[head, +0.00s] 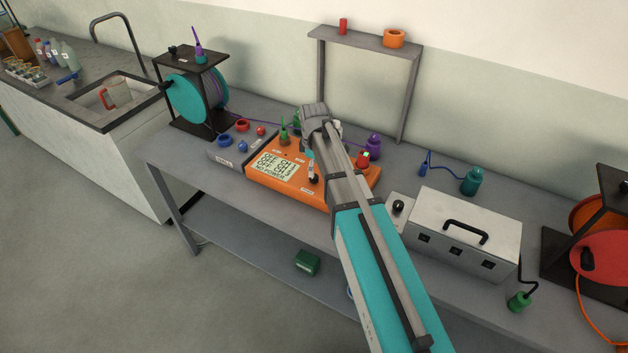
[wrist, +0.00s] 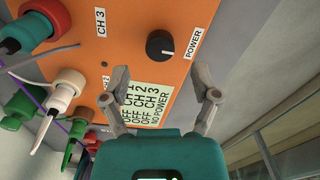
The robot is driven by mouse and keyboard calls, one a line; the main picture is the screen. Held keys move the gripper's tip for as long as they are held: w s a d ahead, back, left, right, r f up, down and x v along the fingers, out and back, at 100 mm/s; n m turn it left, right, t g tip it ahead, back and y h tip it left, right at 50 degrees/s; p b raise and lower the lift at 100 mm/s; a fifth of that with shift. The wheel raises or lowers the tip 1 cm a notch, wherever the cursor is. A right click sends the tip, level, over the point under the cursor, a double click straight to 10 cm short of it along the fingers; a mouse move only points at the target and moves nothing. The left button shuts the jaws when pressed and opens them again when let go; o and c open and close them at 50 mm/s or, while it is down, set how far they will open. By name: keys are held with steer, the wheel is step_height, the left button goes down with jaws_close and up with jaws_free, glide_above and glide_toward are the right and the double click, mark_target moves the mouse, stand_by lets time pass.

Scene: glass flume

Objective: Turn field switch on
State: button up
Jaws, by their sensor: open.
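An orange power unit (head: 284,190) sits on the grey bench in the head view. Its screen (wrist: 146,103) in the wrist view reads OFF for several channels and NO POWER. A black round knob (wrist: 160,45) with a white pointer line sits by a POWER label (wrist: 194,42). My gripper (wrist: 162,80) is open and empty, its fingertips apart on either side below the knob in the picture; I see no contact. No label reading "field" is legible. A small grey plate with a black knob (head: 399,207) sits right of the unit, beside a white box (head: 464,225).
Coloured plugs (wrist: 29,106) stand on the unit at left in the wrist view. A teal reel (head: 187,99) and a grey shelf frame (head: 364,37) stand behind. A green plug (head: 519,301) lies near the front edge.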

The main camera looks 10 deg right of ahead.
mark_target(314, 179)
steer(key=shift+f+b, duration=1.7)
steer(key=shift+f, duration=0.3)
jaws_close()
